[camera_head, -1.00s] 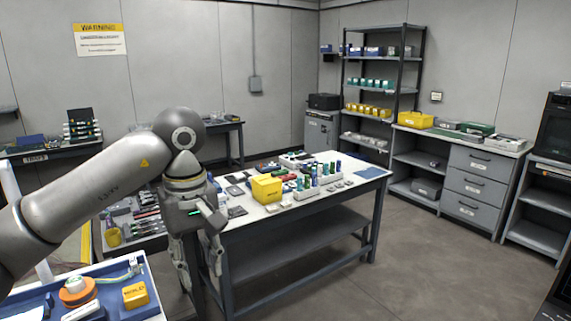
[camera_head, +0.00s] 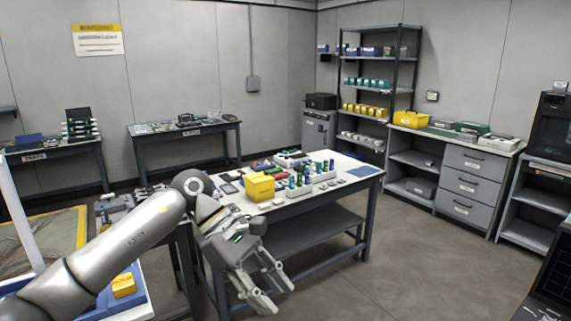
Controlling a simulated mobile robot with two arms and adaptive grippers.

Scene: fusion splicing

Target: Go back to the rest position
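My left gripper (camera_head: 272,286) hangs in front of the middle table's near side, pointing down and to the right. Its two fingers are spread apart with nothing visible between them. My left arm comes in from the lower left and covers part of the blue tray and the table's left end. My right gripper does not show in this view.
The middle table (camera_head: 345,196) holds a yellow box (camera_head: 260,187) and several small bottles. A blue tray with a small yellow box (camera_head: 123,285) is at lower left. A shelf rack (camera_head: 384,85) and grey drawers (camera_head: 474,180) stand behind.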

